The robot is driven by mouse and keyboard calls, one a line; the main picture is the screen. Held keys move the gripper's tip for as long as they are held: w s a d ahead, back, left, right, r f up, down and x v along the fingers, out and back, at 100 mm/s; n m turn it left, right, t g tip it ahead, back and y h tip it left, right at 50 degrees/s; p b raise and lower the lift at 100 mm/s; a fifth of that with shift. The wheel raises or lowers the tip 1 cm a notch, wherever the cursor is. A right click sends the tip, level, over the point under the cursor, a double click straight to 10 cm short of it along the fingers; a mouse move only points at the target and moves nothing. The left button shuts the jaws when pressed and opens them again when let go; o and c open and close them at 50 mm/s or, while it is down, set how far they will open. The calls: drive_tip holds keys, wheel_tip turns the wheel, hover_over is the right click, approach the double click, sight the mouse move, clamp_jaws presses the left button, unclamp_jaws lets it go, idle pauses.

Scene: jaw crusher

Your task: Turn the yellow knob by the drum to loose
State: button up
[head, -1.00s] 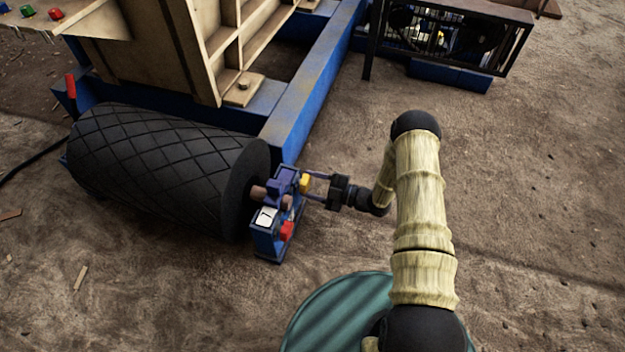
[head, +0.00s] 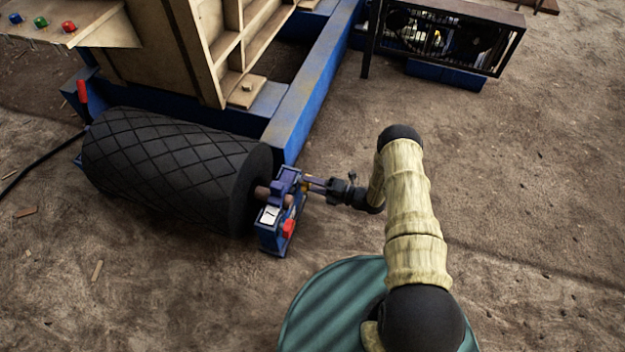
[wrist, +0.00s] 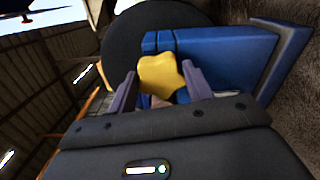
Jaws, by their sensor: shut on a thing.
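The yellow knob (wrist: 160,75) is between the two purple fingers of my gripper (wrist: 158,88) in the wrist view. The fingers are shut on it from both sides. In the head view the knob is mostly hidden by my gripper (head: 312,184), which reaches in from the right. The knob sits on the blue bracket (head: 270,238) at the right end of the black drum (head: 175,165). The drum has a crosshatched surface. I cannot read any loose or tight mark.
A red part (head: 289,228) and a white plate with a dark mark (head: 269,215) are on the bracket below the knob. The blue machine frame (head: 310,90) runs behind the drum. A caged unit (head: 440,40) stands at the back. The dirt floor to the right is clear.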

drive_tip(key=shift+s+n+p, duration=0.15)
drive_tip(key=shift+n+p, duration=0.65)
drive_tip(key=shift+n, duration=0.5)
drive_tip(key=shift+d+f, duration=0.1)
drive_tip(key=o, duration=0.9)
drive_tip(key=shift+o, duration=0.4)
drive_tip(key=p+v, duration=0.5)
drive_tip(key=v, duration=1.2)
drive_tip(key=shift+d, duration=0.15)
